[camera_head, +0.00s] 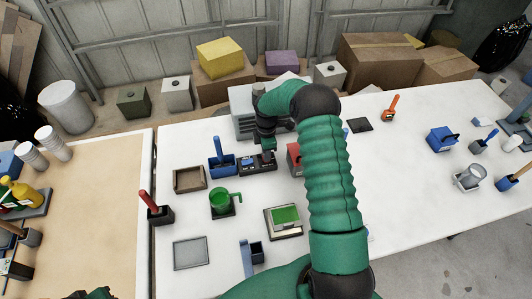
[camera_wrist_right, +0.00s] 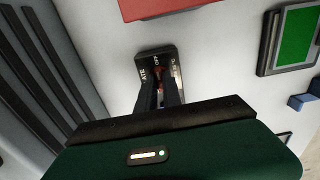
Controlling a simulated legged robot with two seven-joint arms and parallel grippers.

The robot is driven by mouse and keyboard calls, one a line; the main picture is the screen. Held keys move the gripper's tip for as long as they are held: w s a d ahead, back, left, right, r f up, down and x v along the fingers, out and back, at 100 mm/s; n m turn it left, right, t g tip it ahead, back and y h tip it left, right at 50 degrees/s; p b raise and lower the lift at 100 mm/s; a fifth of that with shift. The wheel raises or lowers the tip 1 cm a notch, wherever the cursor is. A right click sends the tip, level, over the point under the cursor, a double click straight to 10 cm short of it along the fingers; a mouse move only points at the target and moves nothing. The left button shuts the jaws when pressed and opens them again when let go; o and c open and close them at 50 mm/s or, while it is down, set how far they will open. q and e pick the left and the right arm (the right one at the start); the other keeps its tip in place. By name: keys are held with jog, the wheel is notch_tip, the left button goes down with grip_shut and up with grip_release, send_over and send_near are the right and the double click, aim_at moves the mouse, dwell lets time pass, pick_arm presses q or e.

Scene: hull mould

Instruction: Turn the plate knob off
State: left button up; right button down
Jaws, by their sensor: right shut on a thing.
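The plate knob is a small red knob (camera_wrist_right: 159,74) on a dark panel (camera_wrist_right: 150,58) with white lettering, where "OFF" and part of a word ending in "ATE" can be read. In the head view the dark panel (camera_head: 250,166) lies on the white table in front of a grey box. My right gripper (camera_wrist_right: 160,88) points down at the panel and its dark fingers are shut on the knob; it also shows in the head view (camera_head: 267,147). The fingers hide part of the knob, so its exact angle is unclear. Only a dark green part at the bottom left may belong to my left gripper (camera_head: 95,293).
A grey ribbed box (camera_head: 243,120) stands close behind the panel, and a red block (camera_head: 294,158) to its right. A blue holder (camera_head: 222,167) stands left of it.

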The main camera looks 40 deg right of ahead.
jog(key=shift+w+d+r, duration=0.1)
jog(key=shift+d, duration=0.05)
jog(key=c, duration=1.5)
grip_release()
notch_tip(320, 180, up, 16)
jog(key=shift+r, duration=0.25)
